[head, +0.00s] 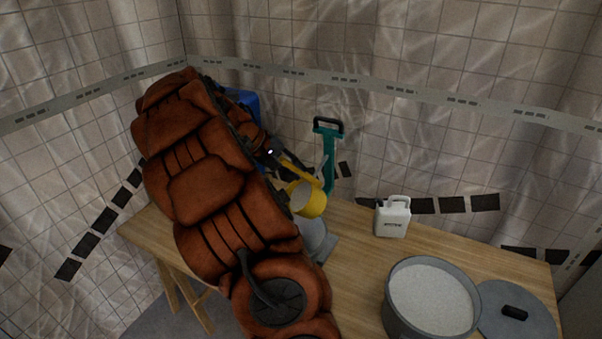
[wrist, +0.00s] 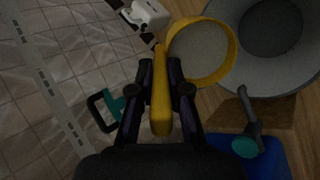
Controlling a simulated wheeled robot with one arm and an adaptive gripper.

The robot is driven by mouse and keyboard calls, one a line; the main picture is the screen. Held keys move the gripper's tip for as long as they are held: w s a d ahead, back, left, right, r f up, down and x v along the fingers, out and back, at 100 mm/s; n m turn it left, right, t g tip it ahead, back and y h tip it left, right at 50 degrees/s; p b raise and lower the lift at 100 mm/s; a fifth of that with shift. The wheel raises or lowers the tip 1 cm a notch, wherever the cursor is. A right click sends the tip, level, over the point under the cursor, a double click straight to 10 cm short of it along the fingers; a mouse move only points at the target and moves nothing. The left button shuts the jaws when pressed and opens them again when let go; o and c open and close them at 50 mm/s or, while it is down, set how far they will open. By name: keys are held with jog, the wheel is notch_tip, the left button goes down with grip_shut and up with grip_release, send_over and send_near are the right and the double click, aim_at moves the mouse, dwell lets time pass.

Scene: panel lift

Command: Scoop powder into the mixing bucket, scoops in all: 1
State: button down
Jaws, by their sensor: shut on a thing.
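My gripper (wrist: 160,95) is shut on the handle of the yellow scoop (wrist: 160,110). The scoop's round yellow cup (head: 308,201) is held in the air, roughly level. Pale grey-white matter, which looks like powder, shows inside it in both views. The grey mixing bucket (head: 316,236) stands on the table below the cup, partly hidden by my arm. In the wrist view the bucket (wrist: 294,72) has a dark interior, and the cup overlaps its left rim. A grey tub (head: 397,314) of white powder (head: 432,298) stands at the front right of the table.
A grey lid (head: 540,312) with a black handle lies right of the tub. A white jug (head: 392,218) stands behind the tub. A teal tool (head: 329,164) with a black handle stands at the back, near a blue object (head: 248,100). Wooden tabletop (head: 352,262) is clear between bucket and tub.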

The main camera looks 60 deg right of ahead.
jog(key=w+a+f+m+g+h+b, duration=0.1)
jog(key=w+a+f+g+h+b, duration=0.6)
jog(key=b, duration=1.2)
jog(key=a+f+h, duration=0.1)
jog(key=a+h, duration=0.1)
jog(key=a, duration=0.1)
jog(key=shift+a+g, duration=0.25)
jog(key=shift+g, duration=0.05)
jog(key=shift+f, duration=0.1)
dwell(0.8)
